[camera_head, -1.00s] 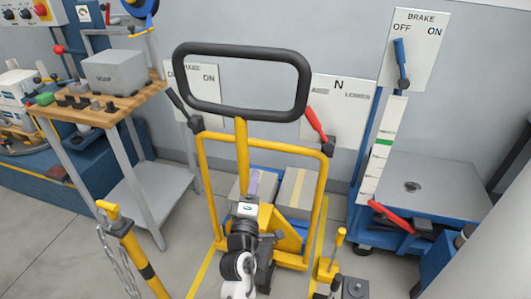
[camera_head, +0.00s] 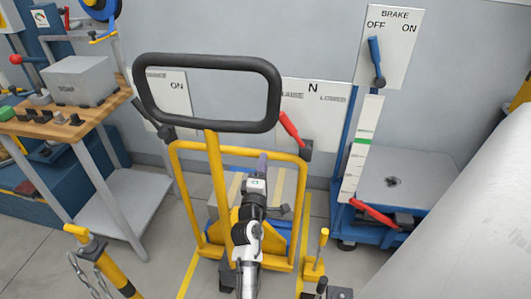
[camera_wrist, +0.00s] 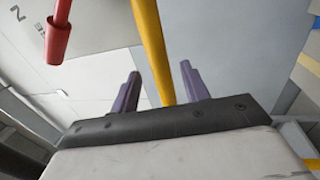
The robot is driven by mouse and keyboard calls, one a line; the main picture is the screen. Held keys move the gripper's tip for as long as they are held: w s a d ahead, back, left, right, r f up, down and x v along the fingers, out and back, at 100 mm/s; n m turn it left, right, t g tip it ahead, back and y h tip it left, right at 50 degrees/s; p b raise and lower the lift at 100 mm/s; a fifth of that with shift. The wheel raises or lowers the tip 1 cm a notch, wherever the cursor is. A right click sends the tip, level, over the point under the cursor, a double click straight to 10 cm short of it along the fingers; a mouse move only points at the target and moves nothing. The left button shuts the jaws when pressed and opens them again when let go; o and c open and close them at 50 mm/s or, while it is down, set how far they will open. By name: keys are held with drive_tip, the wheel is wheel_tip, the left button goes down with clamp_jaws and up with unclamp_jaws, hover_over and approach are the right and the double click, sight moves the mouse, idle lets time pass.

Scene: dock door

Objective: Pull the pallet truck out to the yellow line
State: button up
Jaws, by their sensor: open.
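The pallet truck has a yellow tube frame (camera_head: 180,190) and a black loop handle (camera_head: 207,61) on a yellow central pole. A red lever (camera_head: 290,127) stands at its right beside a plate marked N and LOWER; a dark lever (camera_head: 150,115) is at its left. My gripper (camera_head: 262,165) is in front of the lower frame, right of the pole, below the handle. In the wrist view my gripper (camera_wrist: 160,82) is open, with a yellow tube (camera_wrist: 150,40) seen between its purple fingers; I cannot tell its depth. The red lever (camera_wrist: 58,35) shows at upper left.
Yellow floor lines (camera_head: 188,275) run beside the truck. A workbench (camera_head: 95,118) stands left, a chained yellow post (camera_head: 105,260) front left. A blue-framed lift table (camera_head: 400,180) with a BRAKE plate (camera_head: 391,40) stands right. A short yellow lever (camera_head: 321,250) is at lower right.

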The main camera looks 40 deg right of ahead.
drive_tip(key=shift+x, duration=2.35)
clamp_jaws()
